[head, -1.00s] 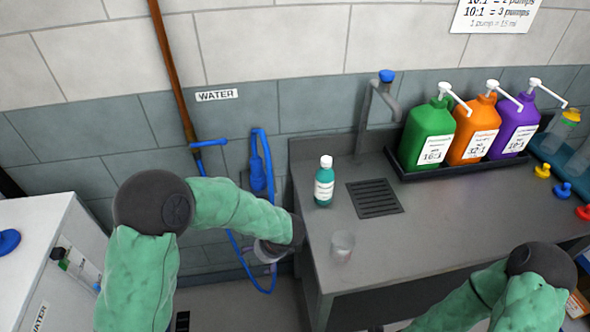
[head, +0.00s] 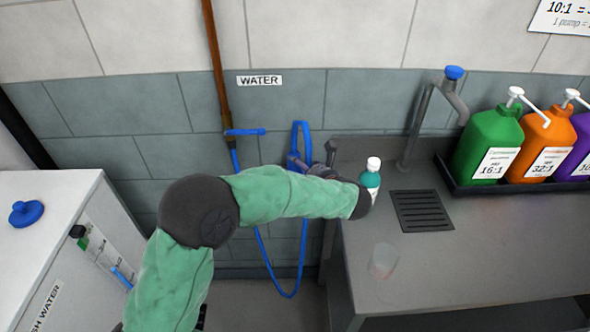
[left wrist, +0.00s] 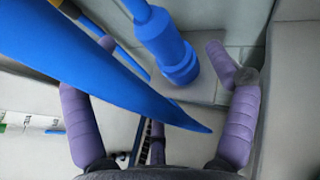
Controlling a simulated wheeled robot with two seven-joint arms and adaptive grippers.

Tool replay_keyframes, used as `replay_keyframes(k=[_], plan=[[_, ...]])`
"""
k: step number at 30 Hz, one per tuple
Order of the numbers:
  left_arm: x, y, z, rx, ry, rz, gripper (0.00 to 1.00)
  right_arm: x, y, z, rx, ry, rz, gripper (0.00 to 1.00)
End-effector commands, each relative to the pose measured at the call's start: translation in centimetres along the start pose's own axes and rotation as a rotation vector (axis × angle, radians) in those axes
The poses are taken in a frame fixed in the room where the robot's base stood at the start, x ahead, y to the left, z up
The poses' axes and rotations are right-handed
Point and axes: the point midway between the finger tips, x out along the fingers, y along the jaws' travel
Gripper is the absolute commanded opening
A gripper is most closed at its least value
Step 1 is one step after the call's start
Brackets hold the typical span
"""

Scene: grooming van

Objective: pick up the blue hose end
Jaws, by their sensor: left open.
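The blue hose end (left wrist: 165,45) shows in the left wrist view as a thick ribbed blue fitting at the upper middle, between my left gripper's spread purple fingers (left wrist: 160,55). A gap shows between it and the right finger. In the head view, the blue hose (head: 301,130) hangs in a loop on the tiled wall, left of the counter. My left gripper (head: 312,168) is at the hose there, open, partly behind my forearm, and it hides most of the hose end. A large blue length crosses close to the wrist camera. My right gripper is out of view.
The grey counter (head: 450,265) stands right of the hose, with a teal bottle (head: 371,178) beside my left forearm and a clear cup (head: 383,260). Green (head: 490,145) and orange (head: 540,145) jugs stand farther right. A white cabinet (head: 50,200) is at left.

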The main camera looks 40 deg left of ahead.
Motion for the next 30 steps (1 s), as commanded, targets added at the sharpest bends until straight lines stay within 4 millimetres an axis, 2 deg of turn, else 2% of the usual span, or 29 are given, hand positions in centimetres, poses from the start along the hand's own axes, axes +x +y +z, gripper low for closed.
replay_keyframes(k=[13,23,30], plan=[[4.8,0.5,0.0,-0.001,0.001,0.001,0.86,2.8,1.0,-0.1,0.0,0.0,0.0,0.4],[5.3,0.4,0.3,-0.001,0.001,0.0,0.86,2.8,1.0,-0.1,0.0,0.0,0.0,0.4],[5.3,0.4,0.3,-0.001,0.001,-0.001,0.22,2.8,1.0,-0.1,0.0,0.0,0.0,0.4]])
